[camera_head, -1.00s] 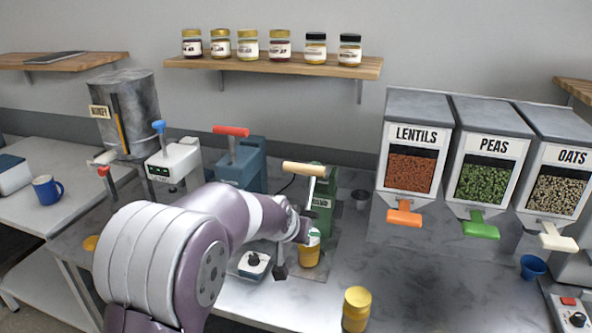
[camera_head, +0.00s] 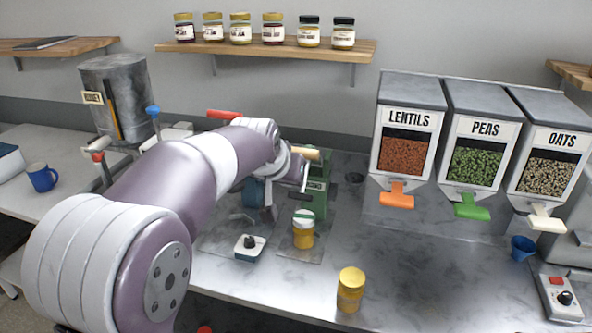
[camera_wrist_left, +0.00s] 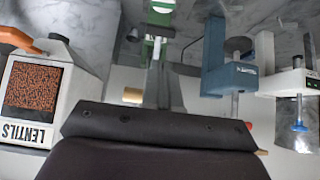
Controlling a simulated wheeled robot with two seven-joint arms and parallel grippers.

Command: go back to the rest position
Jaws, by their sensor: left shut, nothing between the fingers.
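My left arm comes in from the left in the head view and reaches over the bench. Its hand end, with the left gripper (camera_head: 297,182), is beside the green press (camera_head: 316,195) and its wooden handle. The fingers are small and partly hidden here; they look shut and hold nothing. In the left wrist view a dark housing of mine fills the bottom, and the green press (camera_wrist_left: 153,50) shows above it. My right gripper is in neither view.
A yellow jar with a green-banded white top (camera_head: 303,232) stands before the green press. A yellow-lidded jar (camera_head: 350,290) stands nearer. Lentils (camera_head: 403,150), peas (camera_head: 480,155) and oats (camera_head: 546,170) dispensers stand right. A blue mug (camera_head: 42,177) is left.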

